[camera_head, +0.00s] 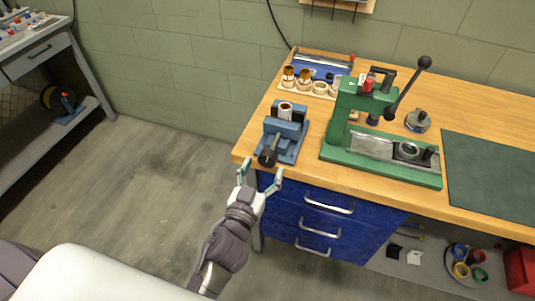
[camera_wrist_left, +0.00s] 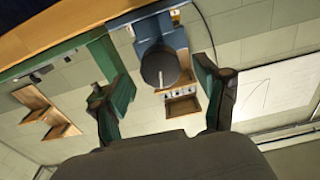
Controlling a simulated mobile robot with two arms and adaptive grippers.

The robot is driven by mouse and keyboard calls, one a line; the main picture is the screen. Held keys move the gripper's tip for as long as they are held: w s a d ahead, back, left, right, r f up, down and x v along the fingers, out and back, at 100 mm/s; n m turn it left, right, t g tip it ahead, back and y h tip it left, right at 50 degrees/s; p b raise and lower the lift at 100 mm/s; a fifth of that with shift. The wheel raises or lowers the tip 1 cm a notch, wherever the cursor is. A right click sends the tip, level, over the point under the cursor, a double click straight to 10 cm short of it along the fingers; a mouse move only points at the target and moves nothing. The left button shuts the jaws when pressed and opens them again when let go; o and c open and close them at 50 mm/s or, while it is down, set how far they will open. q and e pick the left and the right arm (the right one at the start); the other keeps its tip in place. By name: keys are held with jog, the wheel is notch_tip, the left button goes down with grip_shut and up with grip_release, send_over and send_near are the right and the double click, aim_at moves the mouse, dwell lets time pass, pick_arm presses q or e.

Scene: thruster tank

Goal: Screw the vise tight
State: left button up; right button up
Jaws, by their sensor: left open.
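The blue vise (camera_head: 290,133) stands at the left front corner of the wooden workbench. A cylindrical part with a light rim (camera_head: 286,110) sits between its jaws. The vise's dark round screw knob (camera_head: 267,158) points toward the front edge; it also shows in the left wrist view (camera_wrist_left: 160,69). My left gripper (camera_head: 261,174) is open and empty, just in front of the bench edge and close to the knob. In the left wrist view its two fingers (camera_wrist_left: 160,98) are spread, with the knob between and beyond the tips. My right gripper is not in view.
A green press (camera_head: 375,150) with a black-knobbed lever stands right of the vise. A holder with several cylindrical parts (camera_head: 315,88) is behind it. A dark green mat (camera_head: 490,178) lies at right. Blue drawers (camera_head: 325,205) are below; open floor is at left.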

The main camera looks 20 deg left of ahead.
aim_at(266, 163)
pick_arm(q)
jog(key=shift+w, duration=1.8)
jog(key=c, duration=1.2)
jog(key=shift+m, duration=0.4)
jog(key=m, duration=0.6)
jog(key=shift+p, duration=0.35)
jog(key=m, duration=0.7)
